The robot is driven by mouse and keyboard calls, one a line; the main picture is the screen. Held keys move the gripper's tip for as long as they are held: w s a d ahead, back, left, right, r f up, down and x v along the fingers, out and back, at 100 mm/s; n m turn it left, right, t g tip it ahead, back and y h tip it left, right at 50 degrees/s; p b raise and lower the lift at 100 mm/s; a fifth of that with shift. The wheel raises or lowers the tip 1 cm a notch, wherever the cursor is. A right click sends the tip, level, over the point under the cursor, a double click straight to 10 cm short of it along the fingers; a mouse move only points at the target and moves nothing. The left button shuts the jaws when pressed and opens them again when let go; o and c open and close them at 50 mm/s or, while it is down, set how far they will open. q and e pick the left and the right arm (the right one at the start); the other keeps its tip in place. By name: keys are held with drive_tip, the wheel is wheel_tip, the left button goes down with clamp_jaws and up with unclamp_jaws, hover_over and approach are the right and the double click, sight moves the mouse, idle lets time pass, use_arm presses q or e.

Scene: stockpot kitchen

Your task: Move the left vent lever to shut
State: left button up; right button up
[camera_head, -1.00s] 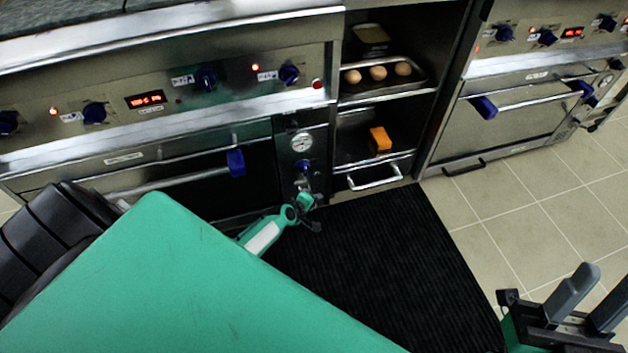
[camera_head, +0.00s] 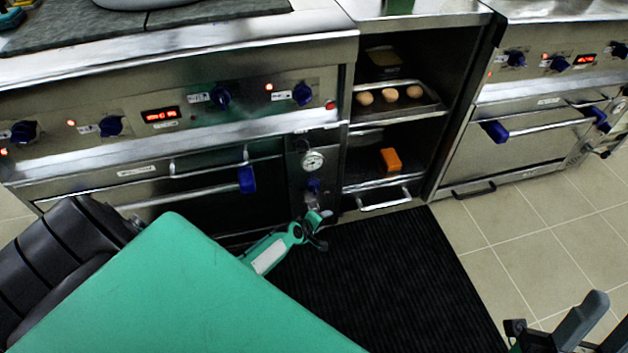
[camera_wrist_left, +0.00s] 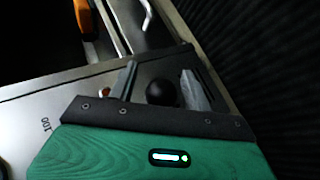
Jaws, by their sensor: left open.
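My right gripper (camera_head: 600,325) is at the bottom right, fingers apart, partly cut off, away from the ovens.
The left oven door has a bar handle with a blue grip (camera_head: 247,180). Right of the panel, open shelves hold a tray of eggs (camera_head: 390,94) and an orange block (camera_head: 391,160); a drawer-like handle (camera_head: 384,200) sticks out below. A black mat (camera_head: 390,280) covers the floor.

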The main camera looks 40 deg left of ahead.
use_arm(q)
drive_tip(key=p+v, duration=0.2)
drive_tip(key=v, duration=0.1)
drive_tip(key=shift+s+r, duration=0.1)
drive_tip(key=shift+r, duration=0.05)
use_arm(e)
drive_tip(key=w+a+f+g+h+p, duration=0.1)
drive_tip(key=w+a+f+g, duration=0.15)
drive_tip(key=f+g, duration=0.3)
drive_tip(key=w+a+f+g+p, duration=0.1)
drive_tip(key=w+a+f+g, duration=0.1)
drive_tip(key=w+f+g, duration=0.3)
use_arm(q)
drive_tip(key=d+p+v, duration=0.1)
drive_tip(key=p+v, duration=0.1)
drive_tip(key=v, duration=0.8)
drive_tip(key=shift+s+a, duration=0.2)
drive_tip(key=shift+a, duration=0.3)
use_arm(e)
drive_tip(key=s+a+f+g, duration=0.1)
drive_tip(key=s+f+g, duration=0.2)
drive_tip(key=f, duration=0.3)
drive_tip(key=s+a+f+g+h, duration=0.1)
drive_tip(key=s+a+f+g, duration=0.1)
drive_tip(key=f, duration=0.5)
drive_tip(key=shift+s+g, duration=0.65)
drive_tip(key=shift+s, duration=0.3)
